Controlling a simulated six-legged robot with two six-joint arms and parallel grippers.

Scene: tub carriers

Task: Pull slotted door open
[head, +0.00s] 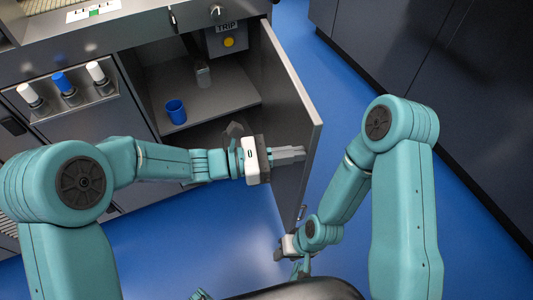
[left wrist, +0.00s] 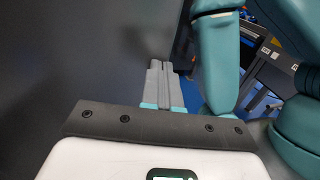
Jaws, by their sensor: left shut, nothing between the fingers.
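The grey cabinet door (head: 292,100) stands wide open in the head view, swung out from the right side of the cabinet opening. I cannot make out slots on it. A small handle (head: 301,212) shows near its lower outer edge. My left gripper (head: 303,153) is shut and empty, in front of the door's inner face; whether it touches is unclear. In the left wrist view, its closed fingers (left wrist: 162,72) point away beside a dark grey surface, probably the door. My right gripper (head: 290,252) is low, beyond the door's lower end; its fingers are mostly hidden.
Inside the cabinet are a blue cup (head: 176,111), a grey object (head: 203,75) and a box marked TRIP (head: 229,42) with a yellow button. White and blue knobs (head: 64,83) are at the left. Dark cabinets (head: 430,60) stand at the right. Blue floor (head: 335,100) lies between.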

